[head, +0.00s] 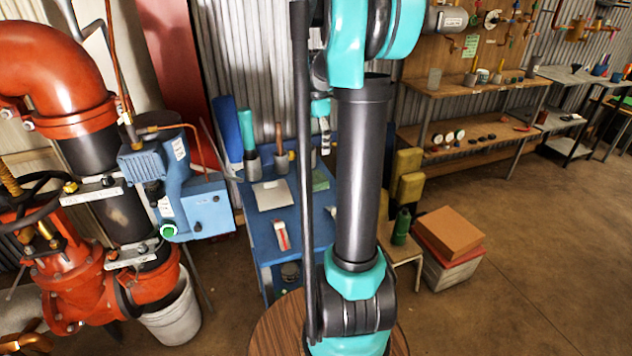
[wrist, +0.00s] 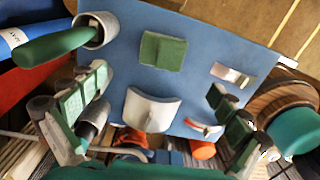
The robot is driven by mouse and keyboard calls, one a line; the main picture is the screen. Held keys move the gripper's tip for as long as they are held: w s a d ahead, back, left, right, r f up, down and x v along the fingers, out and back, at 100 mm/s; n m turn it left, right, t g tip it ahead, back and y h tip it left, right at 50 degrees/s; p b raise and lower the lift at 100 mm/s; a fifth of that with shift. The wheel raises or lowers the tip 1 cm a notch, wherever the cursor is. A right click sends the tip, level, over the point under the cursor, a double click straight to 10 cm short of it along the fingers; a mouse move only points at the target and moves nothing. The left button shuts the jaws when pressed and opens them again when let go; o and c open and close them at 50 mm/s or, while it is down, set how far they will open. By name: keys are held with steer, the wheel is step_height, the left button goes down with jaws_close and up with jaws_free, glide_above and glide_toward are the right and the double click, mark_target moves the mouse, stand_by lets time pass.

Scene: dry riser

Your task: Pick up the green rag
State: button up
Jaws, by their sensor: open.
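The green rag (wrist: 163,52) lies flat as a small square on a blue tabletop (wrist: 200,40), in the upper middle of the wrist view. In the head view a part of the rag (head: 320,181) shows on the blue workbench (head: 262,240), beside my arm, which hides some of the bench. My gripper (wrist: 158,88) is open and empty, its green-padded fingers spread wide at the left and right of the wrist view. The rag lies beyond the fingertips and appears apart from them. In the head view my gripper (head: 324,135) is small and partly hidden behind my arm.
A pale grey sheet (wrist: 150,108) and a red-and-white tool (wrist: 205,127) lie near the rag. A metal piece (wrist: 232,75) lies to its right. Red pipework (head: 60,260) stands left in the head view.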

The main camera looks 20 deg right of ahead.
glide_above(316, 177)
steer(key=f, duration=0.7)
steer(key=shift+w+d+f, duration=0.1)
steer(key=shift+w+d, duration=0.2)
steer(key=shift+w, duration=0.1)
steer(key=shift+s+a+f, duration=0.15)
steer(key=shift+f, duration=1.15)
steer(key=shift+s+a+f, duration=0.1)
steer(key=shift+s+f, duration=0.05)
steer(key=shift+f, duration=1.15)
steer(key=shift+c, duration=0.5)
steer(key=c, duration=1.1)
step_height(316, 177, up, 20)
